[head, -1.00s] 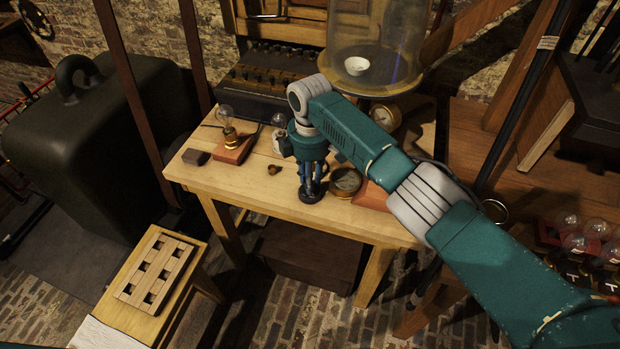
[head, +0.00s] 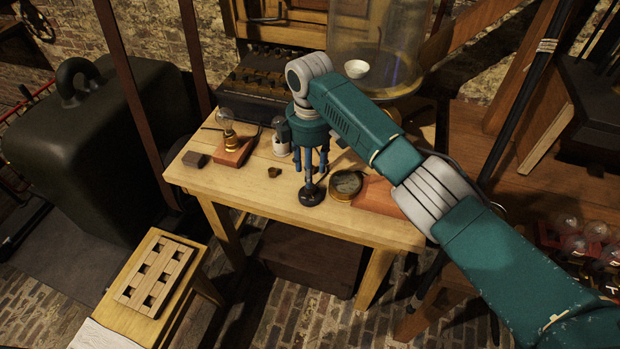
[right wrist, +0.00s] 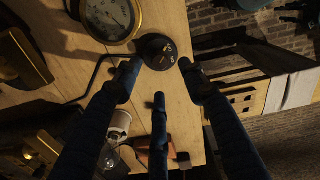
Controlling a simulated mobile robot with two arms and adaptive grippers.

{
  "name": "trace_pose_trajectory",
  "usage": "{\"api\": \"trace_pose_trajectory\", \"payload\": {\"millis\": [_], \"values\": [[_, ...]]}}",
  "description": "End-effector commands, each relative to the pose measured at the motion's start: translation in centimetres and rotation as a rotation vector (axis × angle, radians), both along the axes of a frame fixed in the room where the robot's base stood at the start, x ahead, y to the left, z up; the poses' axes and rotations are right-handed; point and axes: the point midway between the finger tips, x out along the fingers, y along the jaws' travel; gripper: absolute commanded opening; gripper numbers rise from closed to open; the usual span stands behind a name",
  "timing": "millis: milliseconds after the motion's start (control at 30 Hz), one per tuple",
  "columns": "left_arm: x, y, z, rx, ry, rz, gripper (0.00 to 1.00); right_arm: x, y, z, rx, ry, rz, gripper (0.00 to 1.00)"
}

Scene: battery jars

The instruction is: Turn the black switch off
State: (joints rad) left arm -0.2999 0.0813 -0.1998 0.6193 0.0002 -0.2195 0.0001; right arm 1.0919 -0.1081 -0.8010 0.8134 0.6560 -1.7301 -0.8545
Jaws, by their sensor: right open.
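The black switch (head: 311,194) is a small round black disc on the front edge of the wooden table (head: 330,224). In the right wrist view the switch (right wrist: 152,48) lies just beyond my fingertips, with small pale marks on its face that I cannot read. My right gripper (head: 311,172) points down above the switch, fingers spread and empty. In the right wrist view my right gripper (right wrist: 158,76) has its fingers apart, with the switch near the two far ones. Whether they touch it I cannot tell. My left gripper is out of view.
A brass gauge (head: 346,185) sits right beside the switch. A lamp on a wooden base (head: 230,150), a dark block (head: 195,159) and a small brown piece (head: 274,172) stand to the left. A white-and-metal jar (head: 281,140) is behind the gripper. A glass bell (head: 375,50) stands behind.

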Motion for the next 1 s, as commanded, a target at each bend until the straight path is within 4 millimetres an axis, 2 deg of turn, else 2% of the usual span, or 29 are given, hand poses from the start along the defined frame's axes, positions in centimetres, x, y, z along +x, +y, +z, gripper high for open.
{"api": "trace_pose_trajectory", "payload": {"millis": [33,200,400,867,1000], "values": [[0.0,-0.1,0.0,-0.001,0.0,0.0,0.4,0.1,0.0,1.3,0.002,-0.004,-0.001,0.41],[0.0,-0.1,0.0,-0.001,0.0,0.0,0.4,0.1,0.0,4.5,0.001,-0.003,-0.001,0.41],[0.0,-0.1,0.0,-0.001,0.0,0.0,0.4,0.0,0.0,6.5,0.0,0.0,-0.001,0.41],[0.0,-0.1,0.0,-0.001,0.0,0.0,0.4,0.0,0.0,6.8,0.0,0.0,-0.001,0.41],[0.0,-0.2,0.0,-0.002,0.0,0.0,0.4,-0.2,0.1,6.3,0.004,0.002,-0.003,0.41]]}}
